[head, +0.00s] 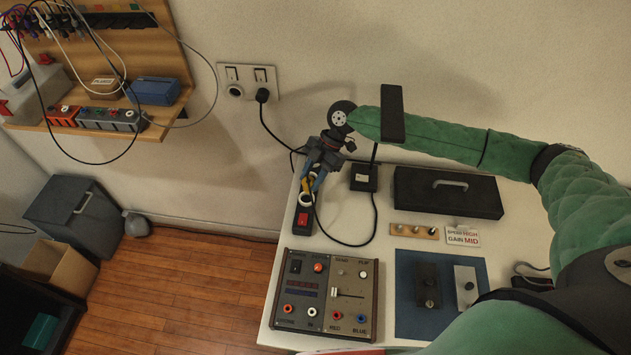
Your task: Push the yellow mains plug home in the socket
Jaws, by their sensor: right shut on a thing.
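The yellow mains plug (307,184) is a small patch of yellow between the blue-tipped fingers of my right gripper (311,184). My right gripper is shut on it and points down over the far part of a black socket strip (303,220). The strip has a round pale-ringed outlet (305,200) just in front of the plug and a red switch (302,219) nearer me. The fingers hide most of the plug and the strip's far end. I cannot tell whether the pins are in an outlet or how deep. My left gripper is not in view.
A wall socket plate (247,82) holds a black plug (262,95) with a hanging cable. A lamp base (364,177) and black case (448,193) stand right of the strip. A control panel (322,295) lies in front. The white table's left edge is close.

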